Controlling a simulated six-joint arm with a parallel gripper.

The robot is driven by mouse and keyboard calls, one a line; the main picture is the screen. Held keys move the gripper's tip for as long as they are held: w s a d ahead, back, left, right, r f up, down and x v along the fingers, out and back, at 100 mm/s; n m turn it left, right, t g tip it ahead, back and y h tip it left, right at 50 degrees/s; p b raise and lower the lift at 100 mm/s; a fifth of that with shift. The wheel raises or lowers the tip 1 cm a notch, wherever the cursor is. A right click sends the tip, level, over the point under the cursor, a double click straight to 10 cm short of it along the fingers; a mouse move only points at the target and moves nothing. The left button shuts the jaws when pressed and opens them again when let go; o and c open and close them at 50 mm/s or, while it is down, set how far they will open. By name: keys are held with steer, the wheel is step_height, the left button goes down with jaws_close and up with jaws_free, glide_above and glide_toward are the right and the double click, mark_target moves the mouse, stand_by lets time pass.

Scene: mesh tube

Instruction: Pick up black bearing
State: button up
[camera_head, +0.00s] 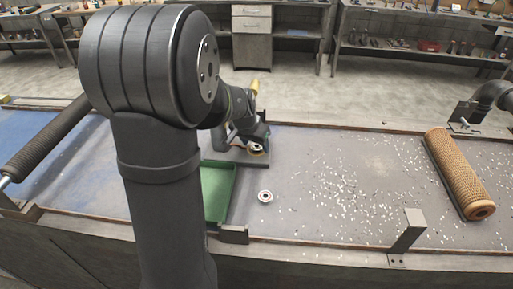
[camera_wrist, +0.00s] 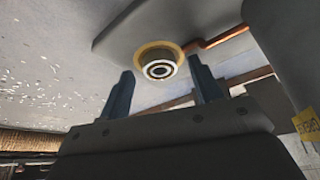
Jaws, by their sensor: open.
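My gripper (camera_wrist: 161,66) is open, with its two dark fingers apart and nothing held between them. In the wrist view a round bearing (camera_wrist: 160,69) with a pale ring, a dark centre and a yellowish-brown surround appears between the fingertips; contact is not visible. In the head view my gripper (camera_head: 250,136) is low over the table behind the green tray, and a ringed bearing (camera_head: 256,149) shows close by it. A second bearing (camera_head: 265,197), pale-rimmed with a dark reddish centre, lies on the table right of the tray. I cannot tell which is the black bearing.
A green tray (camera_head: 216,190) is partly hidden by my arm. A tan mesh tube (camera_head: 459,173) lies at the right. Small pale chips (camera_head: 350,175) cover the middle of the table. A metal bracket (camera_head: 408,236) stands at the front edge. Cabinets and shelves stand behind.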

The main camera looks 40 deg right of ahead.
steer(key=shift+d+f, duration=0.1)
steer(key=shift+f, duration=0.1)
steer(key=c, duration=1.1)
steer(key=shift+r, duration=0.1)
